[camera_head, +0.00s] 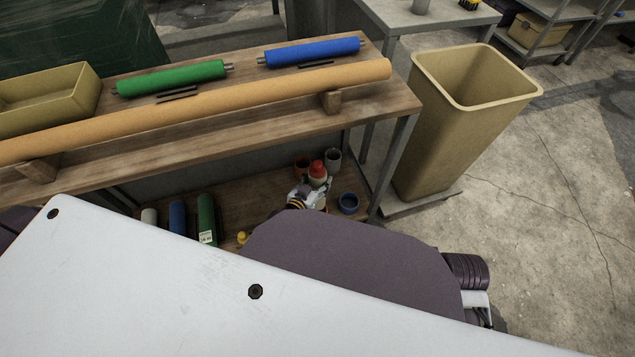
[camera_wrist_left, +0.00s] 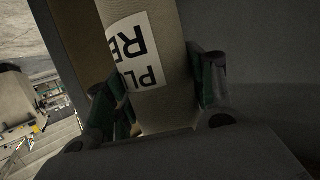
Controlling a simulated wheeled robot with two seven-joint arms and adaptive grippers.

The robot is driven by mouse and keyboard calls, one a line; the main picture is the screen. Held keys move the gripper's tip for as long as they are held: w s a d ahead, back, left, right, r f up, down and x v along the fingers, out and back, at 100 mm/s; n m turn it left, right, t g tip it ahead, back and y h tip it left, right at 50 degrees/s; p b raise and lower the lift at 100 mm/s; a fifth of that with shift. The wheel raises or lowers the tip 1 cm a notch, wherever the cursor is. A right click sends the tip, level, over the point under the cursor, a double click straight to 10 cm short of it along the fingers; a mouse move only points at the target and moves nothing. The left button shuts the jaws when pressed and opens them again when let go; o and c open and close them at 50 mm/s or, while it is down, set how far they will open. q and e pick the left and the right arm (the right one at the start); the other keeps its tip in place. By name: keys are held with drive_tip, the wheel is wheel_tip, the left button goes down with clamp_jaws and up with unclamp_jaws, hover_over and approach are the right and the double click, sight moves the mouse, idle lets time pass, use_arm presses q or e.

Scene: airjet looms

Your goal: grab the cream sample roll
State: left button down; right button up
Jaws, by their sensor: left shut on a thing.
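The cream sample roll (camera_wrist_left: 180,60) fills the middle of the left wrist view. It carries a white label with black print. The two dark fingers of my left gripper (camera_wrist_left: 168,95) press on either side of it, so the gripper is shut on the roll. In the head view only the pale top of a cream roll (camera_head: 149,215) shows on the lower shelf; my white body part covers the rest and hides my left gripper. My right gripper (camera_head: 308,193) appears beside a red-topped pale container (camera_head: 317,172); its fingers are too small to read.
Blue (camera_head: 177,216) and green (camera_head: 206,214) rolls stand close right of the cream one. Cups, including a blue one (camera_head: 348,203), sit on the lower shelf (camera_head: 265,200). Above, a long orange roll (camera_head: 215,106) lies across the bench. A tan bin (camera_head: 455,130) stands to the right.

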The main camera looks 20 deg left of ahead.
use_arm(q)
drive_tip(key=shift+r, duration=0.4)
drive_tip(key=shift+w, duration=0.1)
